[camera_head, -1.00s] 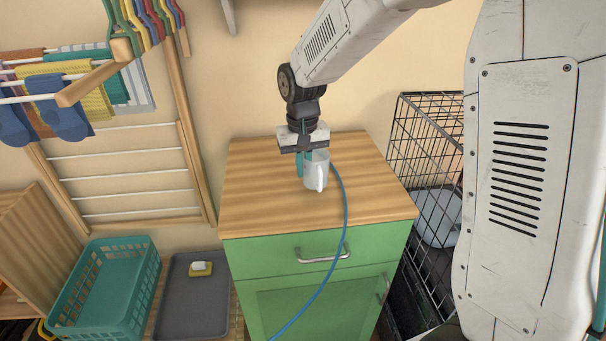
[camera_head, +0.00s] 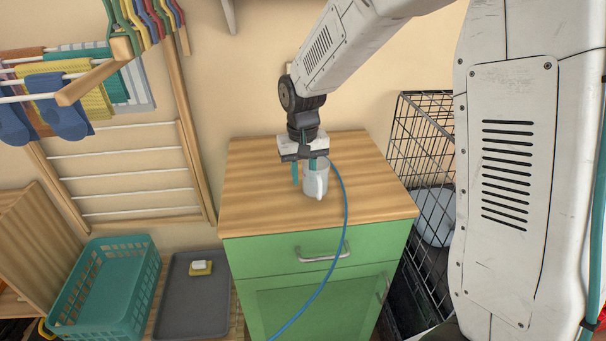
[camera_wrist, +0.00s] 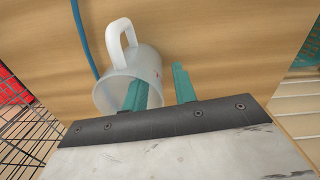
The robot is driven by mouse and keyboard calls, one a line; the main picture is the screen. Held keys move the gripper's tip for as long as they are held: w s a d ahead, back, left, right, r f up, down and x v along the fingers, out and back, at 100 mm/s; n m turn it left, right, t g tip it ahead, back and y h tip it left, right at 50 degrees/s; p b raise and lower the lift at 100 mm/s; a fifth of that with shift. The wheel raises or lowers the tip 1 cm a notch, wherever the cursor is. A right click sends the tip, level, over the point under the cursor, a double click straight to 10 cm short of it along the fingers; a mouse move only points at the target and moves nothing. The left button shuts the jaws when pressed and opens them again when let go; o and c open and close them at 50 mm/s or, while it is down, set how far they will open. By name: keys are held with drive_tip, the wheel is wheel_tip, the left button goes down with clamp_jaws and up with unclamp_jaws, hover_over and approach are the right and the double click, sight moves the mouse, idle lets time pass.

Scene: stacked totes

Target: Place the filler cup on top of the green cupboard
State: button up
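The white filler cup (camera_head: 312,187) is upright on the wooden top of the green cupboard (camera_head: 250,205), near its middle, with its handle toward the camera. My gripper (camera_head: 304,172) points down at the cup with its two teal fingers apart. In the wrist view, one finger reaches into the mouth of the cup (camera_wrist: 150,68) and the other is outside its wall. My gripper (camera_wrist: 160,88) shows a gap between the outer finger and the wall. The inside of the cup is partly hidden by the finger.
A blue hose (camera_head: 346,215) runs from behind the cup over the cupboard's front edge. A black wire crate (camera_head: 425,150) stands at the right. A teal basket (camera_head: 110,290), a grey tray (camera_head: 192,310) and a drying rack (camera_head: 195,150) are at the left.

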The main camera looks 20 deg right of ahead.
wheel_tip(320, 180, up, 12)
drive_tip(key=shift+a+f, duration=0.1)
drive_tip(key=shift+f, duration=0.15)
drive_tip(key=s+d+r, duration=0.2)
drive_tip(key=s+r, duration=0.1)
drive_tip(key=s, duration=0.5)
drive_tip(key=s+d+r, duration=0.2)
drive_tip(key=s+r, duration=0.1)
drive_tip(key=s, duration=0.5)
drive_tip(key=s+d+f, duration=0.1)
drive_tip(key=s+f, duration=0.1)
drive_tip(key=s, duration=0.5)
drive_tip(key=s+d+f+t, duration=0.1)
drive_tip(key=s, duration=0.6)
drive_tip(key=shift+s+f+n, duration=0.3)
drive_tip(key=shift+f+n, duration=0.05)
drive_tip(key=shift+n, duration=0.05)
drive_tip(key=shift+a, duration=0.1)
